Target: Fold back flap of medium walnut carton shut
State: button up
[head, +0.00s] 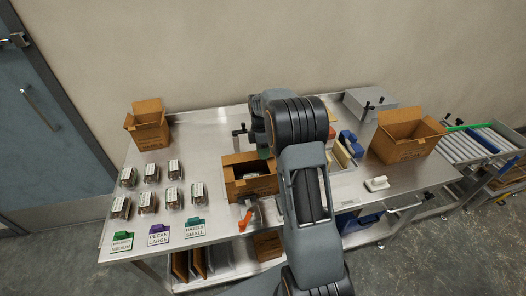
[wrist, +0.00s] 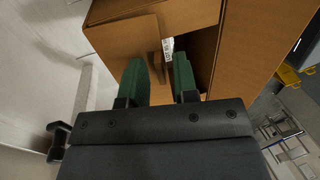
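A brown cardboard carton (head: 252,187) stands mid-table in the head view, its top at least partly open; I take it for the medium walnut carton. My arm hides its back right part. In the wrist view the same carton (wrist: 240,60) fills the upper middle, with a flap (wrist: 120,8) at the top and a dark gap into its inside, where a pale label shows. My gripper (wrist: 160,80) has two green fingers, apart with nothing between them, close to the carton's edge. Whether a fingertip touches cardboard I cannot tell.
Open cartons stand at the back left (head: 149,130) and right (head: 405,139). Several clear packs (head: 147,202) and label cards (head: 159,235) lie at left. An orange-handled tool (head: 246,217) lies before the middle carton. A grey box (head: 369,101) stands behind; a roller conveyor (head: 470,145) is at right.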

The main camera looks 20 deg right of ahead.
grip_shut()
jog(key=f+b, duration=0.1)
jog(key=b, duration=0.1)
jog(key=shift+s+t+b, duration=0.15)
jog(key=shift+t+b, duration=0.15)
jog(key=shift+t, duration=0.1)
jog(key=t+b, duration=0.2)
jog(key=b, duration=0.1)
jog(key=shift+s+a+f+h, duration=0.1)
jog(key=shift+s+f+h, duration=0.15)
jog(key=shift+h, duration=0.05)
jog(key=shift+r, duration=0.1)
jog(key=shift+o, duration=0.7)
grip_release()
